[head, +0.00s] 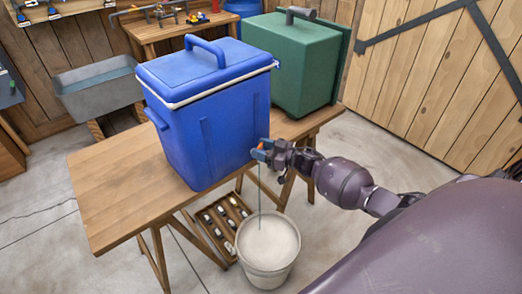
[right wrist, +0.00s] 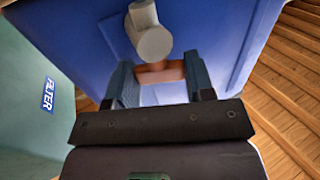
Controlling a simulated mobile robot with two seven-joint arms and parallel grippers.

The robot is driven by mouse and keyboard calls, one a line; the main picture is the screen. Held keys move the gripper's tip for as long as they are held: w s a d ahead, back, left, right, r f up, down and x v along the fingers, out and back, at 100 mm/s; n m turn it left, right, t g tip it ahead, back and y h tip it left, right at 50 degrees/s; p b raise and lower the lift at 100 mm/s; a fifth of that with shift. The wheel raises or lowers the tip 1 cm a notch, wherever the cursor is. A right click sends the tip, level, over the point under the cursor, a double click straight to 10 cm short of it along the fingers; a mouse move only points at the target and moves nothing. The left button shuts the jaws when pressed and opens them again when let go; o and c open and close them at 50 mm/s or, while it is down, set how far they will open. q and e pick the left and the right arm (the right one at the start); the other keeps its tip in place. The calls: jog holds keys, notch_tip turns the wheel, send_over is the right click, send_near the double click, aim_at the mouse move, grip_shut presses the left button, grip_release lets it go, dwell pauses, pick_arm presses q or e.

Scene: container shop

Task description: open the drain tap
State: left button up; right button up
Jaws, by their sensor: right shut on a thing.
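The blue cooler (head: 215,125) stands on the wooden table with its lid shut. Its drain tap is low on the right side, mostly hidden by my right gripper (head: 259,152) in the head view. In the right wrist view the tap's pale grey body (right wrist: 150,35) sticks out from the blue wall. My right gripper (right wrist: 160,80) is shut on the tap's orange-brown lever (right wrist: 160,72), with one finger on each side. A thin grey line, like a stream, runs from below the tap down to the white bucket (head: 268,272) on the floor. My left gripper is not in view.
The table's left part (head: 105,185) is bare. A wooden tray (head: 221,222) of small parts lies beside the bucket. A grey trough (head: 100,90) stands at the back left.

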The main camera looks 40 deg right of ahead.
jog(key=shift+n+g+y+b, duration=0.35)
jog(key=shift+n+g+y, duration=0.3)
jog(key=shift+y, duration=0.25)
jog(key=o, duration=0.9)
jog(key=shift+r, duration=0.1)
